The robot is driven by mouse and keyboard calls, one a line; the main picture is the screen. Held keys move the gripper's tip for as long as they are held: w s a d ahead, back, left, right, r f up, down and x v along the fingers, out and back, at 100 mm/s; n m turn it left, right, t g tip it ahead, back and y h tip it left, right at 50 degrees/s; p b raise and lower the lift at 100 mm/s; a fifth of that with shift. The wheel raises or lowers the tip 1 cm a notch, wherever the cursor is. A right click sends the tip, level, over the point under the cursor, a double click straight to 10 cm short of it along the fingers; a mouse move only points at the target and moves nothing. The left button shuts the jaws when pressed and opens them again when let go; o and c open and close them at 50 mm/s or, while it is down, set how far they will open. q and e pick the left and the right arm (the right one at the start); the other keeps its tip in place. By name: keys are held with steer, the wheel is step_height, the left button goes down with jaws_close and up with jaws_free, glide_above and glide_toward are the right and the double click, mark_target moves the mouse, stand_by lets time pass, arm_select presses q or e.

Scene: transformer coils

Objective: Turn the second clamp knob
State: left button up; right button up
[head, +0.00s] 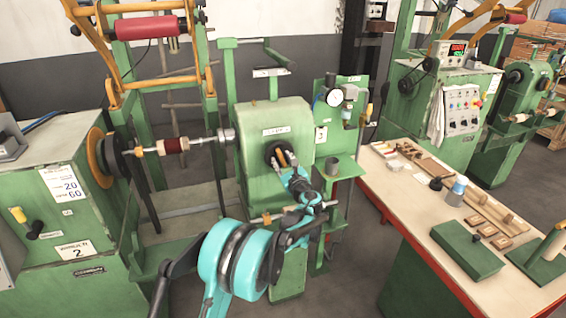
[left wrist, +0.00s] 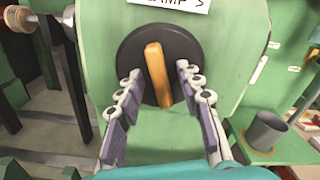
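The clamp knob is a black disc (left wrist: 187,42) with an orange bar handle (left wrist: 157,76), on the front of a green machine housing (head: 262,120). In the left wrist view the bar stands nearly upright, leaning slightly. My left gripper (left wrist: 160,72) is open in front of the knob, one finger on each side of the bar, with gaps between. In the head view the left gripper (head: 288,170) covers part of the knob (head: 274,151). A label (left wrist: 176,4) above the knob is cut off at the top. My right gripper is not in view.
A grey cup (left wrist: 266,132) stands on a green shelf right of the knob. A shaft with a dark red coil (head: 174,145) runs left from the housing. A workbench (head: 440,228) with parts is at the right. A small gauge (head: 334,97) stands beside the housing.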

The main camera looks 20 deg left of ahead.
arm_select(q)
jaws_close()
